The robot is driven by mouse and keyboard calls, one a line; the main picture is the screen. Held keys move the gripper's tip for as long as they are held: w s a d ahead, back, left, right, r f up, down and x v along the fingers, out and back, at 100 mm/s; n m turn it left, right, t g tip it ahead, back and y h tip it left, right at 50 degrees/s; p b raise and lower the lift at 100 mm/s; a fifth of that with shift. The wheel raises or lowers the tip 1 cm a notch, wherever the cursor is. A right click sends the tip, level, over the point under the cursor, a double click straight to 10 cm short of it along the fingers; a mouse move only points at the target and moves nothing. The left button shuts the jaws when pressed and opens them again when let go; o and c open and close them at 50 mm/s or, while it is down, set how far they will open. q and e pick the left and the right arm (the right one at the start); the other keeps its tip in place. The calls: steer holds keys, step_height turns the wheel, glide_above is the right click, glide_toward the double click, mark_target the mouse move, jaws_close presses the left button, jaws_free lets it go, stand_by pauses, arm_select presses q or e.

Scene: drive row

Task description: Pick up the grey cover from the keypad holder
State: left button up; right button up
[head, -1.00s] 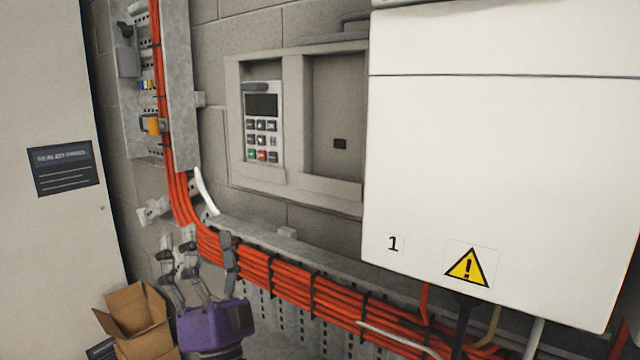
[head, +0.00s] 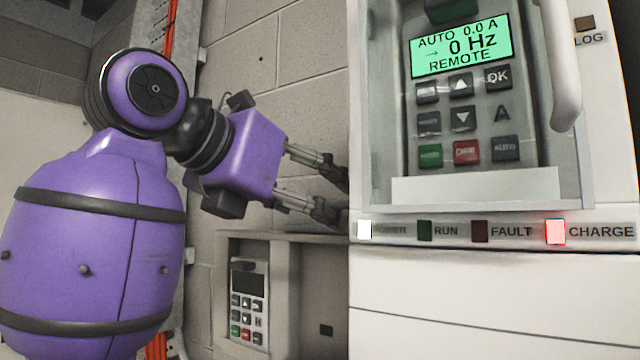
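The grey keypad holder (head: 221,300) is on the wall at bottom centre, cut off by the lower edge. A small keypad with a dark screen (head: 249,283) sits in its left bay. Its right bay (head: 318,285) shows plain grey with a small dark square; I cannot make out a separate grey cover. My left gripper (head: 341,196) is above the holder, its fingers pointing right, close to the white drive's edge in the picture. Its fingers are apart with nothing seen between them. My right gripper is not in view.
The white drive (head: 480,285) fills the right side, with a lit keypad (head: 460,45) reading 0 Hz and a white handle (head: 566,70). The red CHARGE light (head: 556,232) is lit. Orange cables run up the wall behind my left arm.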

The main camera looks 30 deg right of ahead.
mark_target(339, 207)
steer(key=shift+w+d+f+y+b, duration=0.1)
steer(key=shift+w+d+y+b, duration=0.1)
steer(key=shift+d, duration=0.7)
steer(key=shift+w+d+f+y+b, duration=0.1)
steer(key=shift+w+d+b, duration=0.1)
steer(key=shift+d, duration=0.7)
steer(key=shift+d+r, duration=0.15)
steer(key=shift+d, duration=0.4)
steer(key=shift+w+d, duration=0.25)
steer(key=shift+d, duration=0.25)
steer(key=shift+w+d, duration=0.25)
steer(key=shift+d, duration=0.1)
arm_select(q)
steer(key=shift+s+a+f, duration=0.15)
steer(key=shift+s+f, duration=0.05)
steer(key=shift+s, duration=0.3)
steer(key=shift+s+a+f, duration=0.1)
steer(key=shift+s+f, duration=0.1)
steer(key=shift+s, duration=0.25)
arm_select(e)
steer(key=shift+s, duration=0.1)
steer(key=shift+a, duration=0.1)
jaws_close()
